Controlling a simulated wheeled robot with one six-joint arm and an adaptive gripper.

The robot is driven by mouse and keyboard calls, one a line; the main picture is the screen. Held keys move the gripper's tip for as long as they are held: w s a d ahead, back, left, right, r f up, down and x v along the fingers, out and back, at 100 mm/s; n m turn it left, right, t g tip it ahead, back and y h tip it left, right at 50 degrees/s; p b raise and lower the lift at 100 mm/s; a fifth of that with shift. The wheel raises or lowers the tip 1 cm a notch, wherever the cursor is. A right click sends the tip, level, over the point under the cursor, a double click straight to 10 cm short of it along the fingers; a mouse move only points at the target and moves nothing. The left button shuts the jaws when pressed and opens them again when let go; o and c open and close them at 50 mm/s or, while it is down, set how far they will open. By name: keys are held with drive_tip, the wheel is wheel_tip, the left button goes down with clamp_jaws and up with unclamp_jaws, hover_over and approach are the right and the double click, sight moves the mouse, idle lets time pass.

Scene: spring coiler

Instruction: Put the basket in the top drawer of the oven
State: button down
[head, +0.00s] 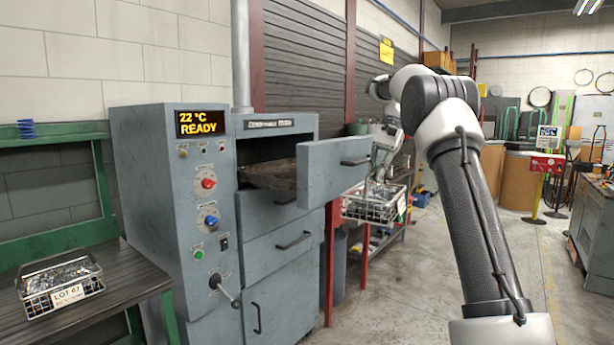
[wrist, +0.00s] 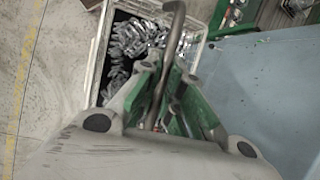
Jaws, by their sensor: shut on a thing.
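A wire basket (head: 372,205) of small metal parts hangs from my gripper (head: 378,168), to the right of the oven's open top drawer front. In the wrist view my gripper (wrist: 172,95) is shut on the basket's handle (wrist: 172,40), with the basket's metal parts (wrist: 135,40) below it. The oven (head: 215,220) is blue-grey and its display reads 22 °C READY. Its top drawer (head: 335,168) is pulled out, and part of its tray-like interior (head: 270,175) shows. The drawer front hides the rest of the inside. The lower drawers are shut.
A second wire basket (head: 62,285) labelled LOT 67 sits on the green-framed bench (head: 120,275) at left. A red post (head: 330,265) and a grey bin (head: 340,265) stand right of the oven. The floor (head: 405,270) in front is clear.

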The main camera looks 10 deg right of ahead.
wheel_tip(320, 180, up, 13)
drive_tip(key=s+d+m+t, duration=0.2)
drive_tip(key=s+m+t, duration=0.1)
drive_tip(key=m, duration=0.3)
wheel_tip(320, 180, up, 9)
drive_tip(key=m+t+h, duration=0.2)
drive_tip(key=m+t, duration=0.1)
drive_tip(key=m, duration=0.7)
hover_over(385, 195)
drive_tip(key=s, duration=0.4)
drive_tip(key=shift+s+f+m+h, duration=0.15)
drive_tip(key=shift+s+m+h, duration=0.2)
drive_tip(key=shift+m, duration=0.4)
drive_tip(key=shift+s+f+m+h, duration=0.15)
drive_tip(key=shift+m+h, duration=0.3)
drive_tip(key=shift+m, duration=0.3)
drive_tip(key=shift+w, duration=0.15)
